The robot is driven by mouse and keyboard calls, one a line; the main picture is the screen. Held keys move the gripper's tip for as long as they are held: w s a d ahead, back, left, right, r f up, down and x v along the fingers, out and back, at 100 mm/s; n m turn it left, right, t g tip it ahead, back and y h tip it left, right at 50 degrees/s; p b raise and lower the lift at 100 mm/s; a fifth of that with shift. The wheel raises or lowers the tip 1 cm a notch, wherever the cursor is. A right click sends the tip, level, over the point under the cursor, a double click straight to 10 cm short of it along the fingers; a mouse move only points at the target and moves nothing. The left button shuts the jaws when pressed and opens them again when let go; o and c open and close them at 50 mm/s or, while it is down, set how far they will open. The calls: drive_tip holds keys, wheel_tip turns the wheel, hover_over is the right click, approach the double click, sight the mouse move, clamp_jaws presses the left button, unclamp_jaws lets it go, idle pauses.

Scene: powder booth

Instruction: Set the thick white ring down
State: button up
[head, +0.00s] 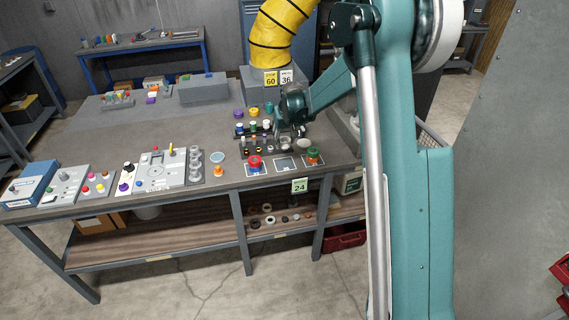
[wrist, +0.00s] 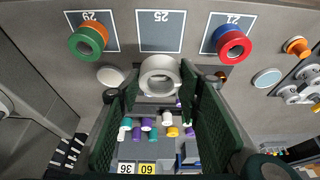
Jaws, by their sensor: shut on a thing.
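The thick white ring (wrist: 161,72) is held between the two dark green jaws of my gripper (wrist: 160,86) in the wrist view. Its round opening shows, and the ring appears just beside the empty middle pad (wrist: 160,30) in that picture. I cannot tell its height above the table. In the head view, my gripper (head: 289,122) is over the right part of the bench, behind the row of pads. The middle pad (head: 285,163) is bare there too. The ring is too small to make out surely in the head view.
A red and blue ring stack (head: 254,164) and a green and orange stack (head: 314,155) occupy the pads either side. Racks of coloured pieces (head: 252,127) stand close behind. A pale disc (wrist: 111,76) lies near the jaws. The bench's left middle (head: 120,135) is clear.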

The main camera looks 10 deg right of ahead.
idle(0.4)
drive_tip(key=shift+f, duration=3.1)
drive_tip(key=shift+f, duration=0.15)
drive_tip(key=shift+f, duration=1.75)
drive_tip(key=shift+f+b, duration=0.55)
drive_tip(key=shift+f, duration=0.05)
drive_tip(key=o, duration=1)
